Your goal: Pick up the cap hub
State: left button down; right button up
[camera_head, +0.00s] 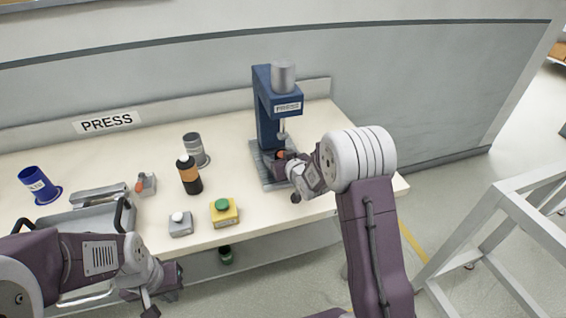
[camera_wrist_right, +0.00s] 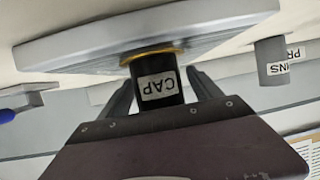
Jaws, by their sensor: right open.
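The cap hub (camera_wrist_right: 157,84) is a short black cylinder with a white CAP label, upside down in the right wrist view. It stands on a grey plate (camera_wrist_right: 75,48), with a yellow ring where they meet. My right gripper (camera_wrist_right: 163,80) is open, with one finger on each side of the hub; I cannot tell whether they touch it. In the head view my right gripper (camera_head: 279,160) is at the base of the blue press (camera_head: 264,105), and the wrist largely hides the hub. My left gripper (camera_head: 158,292) is low at the left, its jaws unclear.
On the bench (camera_head: 110,165) stand a grey can (camera_head: 194,150), a dark bottle (camera_head: 188,176), a yellow box with a green button (camera_head: 224,212), a small grey box (camera_head: 180,225), a blue cup (camera_head: 38,184) and a metal tray (camera_head: 88,218). A white frame (camera_head: 500,235) stands at right.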

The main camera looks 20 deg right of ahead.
jog(key=c, duration=1.5)
grip_shut()
jog(key=shift+r, duration=0.1)
jog(key=shift+r, duration=0.3)
notch_tip(320, 180, up, 3)
jog(key=shift+s+r+p, duration=0.1)
jog(key=shift+p, duration=0.45)
jog(key=s, duration=0.6)
jog(key=s+d, duration=0.1)
jog(key=s, duration=0.2)
jog(key=shift+f+b, duration=0.25)
jog(key=shift+b, duration=0.05)
jog(key=s+b, duration=0.2)
jog(key=b, duration=0.1)
jog(key=s+b, duration=0.3)
jog(key=b, duration=0.1)
jog(key=s+b, duration=0.2)
jog(key=b, duration=0.1)
jog(key=shift+s+d+f+b, duration=0.2)
jog(key=shift+d+b, duration=0.1)
jog(key=shift+b, duration=0.1)
jog(key=shift+b+v, duration=0.35)
jog(key=shift+v, duration=0.4)
